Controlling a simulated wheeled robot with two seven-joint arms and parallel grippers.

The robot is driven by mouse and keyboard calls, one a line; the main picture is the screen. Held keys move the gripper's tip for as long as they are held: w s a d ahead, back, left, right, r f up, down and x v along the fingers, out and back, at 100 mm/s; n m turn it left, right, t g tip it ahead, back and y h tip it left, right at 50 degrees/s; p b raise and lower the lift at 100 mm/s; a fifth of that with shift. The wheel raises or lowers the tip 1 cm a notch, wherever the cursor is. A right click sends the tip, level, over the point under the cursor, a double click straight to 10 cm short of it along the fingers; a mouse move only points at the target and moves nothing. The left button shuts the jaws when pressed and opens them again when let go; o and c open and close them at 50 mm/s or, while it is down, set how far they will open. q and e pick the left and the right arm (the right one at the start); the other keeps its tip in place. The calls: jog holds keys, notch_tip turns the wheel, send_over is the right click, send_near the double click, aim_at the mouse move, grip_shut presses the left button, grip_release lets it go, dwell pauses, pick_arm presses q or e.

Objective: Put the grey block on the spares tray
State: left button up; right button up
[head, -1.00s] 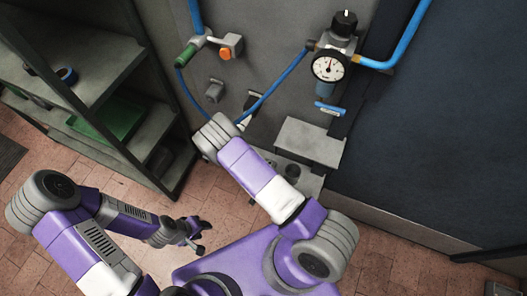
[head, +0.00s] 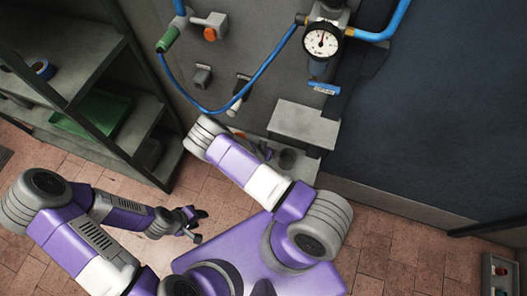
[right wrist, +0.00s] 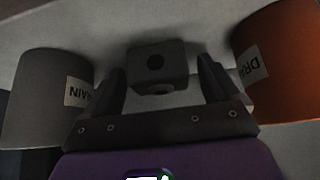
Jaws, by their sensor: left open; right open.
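A grey block (right wrist: 158,57) with a dark round hole in its face shows in the right wrist view. My right gripper (right wrist: 160,66) is open, with one finger on each side of the block and a gap visible on both sides. In the head view my right arm hides that gripper and the block. My left gripper (head: 195,224) is open and empty above the brick floor. A pale-rimmed tray (head: 487,270) with small parts is cut off at the lower right; I cannot read a label showing whether it is the spares tray.
A grey cup (right wrist: 38,105) and an orange cup (right wrist: 283,60), both labelled DRAIN, flank my right gripper closely. A grey box (head: 303,122), a gauge (head: 321,42) and a blue hose (head: 272,78) are at the panel. Shelves with a green tray (head: 98,110) stand at left.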

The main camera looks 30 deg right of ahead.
jog(key=c, duration=1.3)
